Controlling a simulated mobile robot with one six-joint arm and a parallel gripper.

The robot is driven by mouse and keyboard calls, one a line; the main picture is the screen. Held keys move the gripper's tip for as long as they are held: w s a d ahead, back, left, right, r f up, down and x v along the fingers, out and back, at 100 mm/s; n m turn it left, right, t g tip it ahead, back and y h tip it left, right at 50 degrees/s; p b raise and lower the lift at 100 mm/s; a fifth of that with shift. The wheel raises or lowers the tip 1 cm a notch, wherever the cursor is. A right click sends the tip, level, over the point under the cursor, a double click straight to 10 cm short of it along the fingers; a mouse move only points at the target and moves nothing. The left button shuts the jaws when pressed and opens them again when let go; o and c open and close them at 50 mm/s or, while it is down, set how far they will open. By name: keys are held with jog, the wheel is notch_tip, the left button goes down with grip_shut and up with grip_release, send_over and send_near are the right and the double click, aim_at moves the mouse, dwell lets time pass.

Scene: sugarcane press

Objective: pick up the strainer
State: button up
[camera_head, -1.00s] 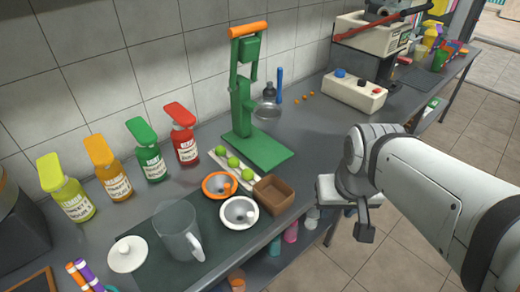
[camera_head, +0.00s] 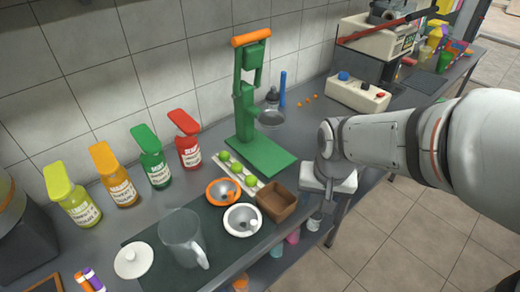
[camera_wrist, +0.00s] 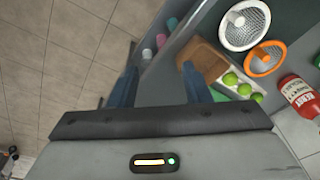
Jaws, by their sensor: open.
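In the head view my wrist is at the front edge, right of the brown box and in front of the press; the fingers are hard to make out.
The green press (camera_head: 248,110) stands between the bottles and the blue handle. A white control box (camera_head: 358,93) is at right.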

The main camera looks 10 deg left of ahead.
jog(key=w+a+f+g+p, duration=0.1)
jog(key=w+a+f+p, duration=0.2)
jog(key=a, duration=0.7)
jog(key=p, duration=0.2)
send_over(254, 221)
jog(key=shift+m+g, duration=0.3)
jog(key=f, duration=0.5)
jog(key=shift+w+a+f, duration=0.15)
jog(key=shift+w+f, duration=0.05)
jog(key=shift+f, duration=0.1)
jog(key=shift+a+f, duration=0.1)
jog(key=shift+f, duration=0.25)
jog(key=shift+s+d+f+p, duration=0.1)
jog(key=shift+f+p, duration=0.3)
jog(key=shift+f, duration=1.45)
jog(key=shift+s+d+f+p, duration=0.1)
jog(key=shift+f+p, duration=0.25)
jog(key=shift+f, duration=1.45)
grip_shut()
